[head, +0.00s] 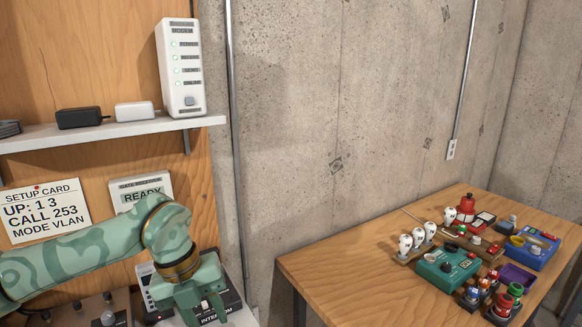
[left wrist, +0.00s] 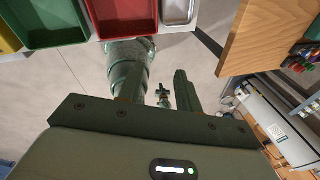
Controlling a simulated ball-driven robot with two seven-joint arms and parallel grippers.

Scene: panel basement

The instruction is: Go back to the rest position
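My left arm comes in from the left in the head view, in front of the wooden panel. Its gripper (head: 203,306) points down in front of the intercom box (head: 232,299) and partly hides it. In the left wrist view the two fingers of my left gripper (left wrist: 160,92) stand apart with nothing held between them. My right gripper does not show in the head view.
A shelf (head: 120,130) above my left arm holds a white modem (head: 180,68) and small adapters. A setup card (head: 43,211) hangs at left. A wooden table (head: 335,275) with several small items stands at right. The left wrist view shows coloured trays (left wrist: 50,22) and open floor.

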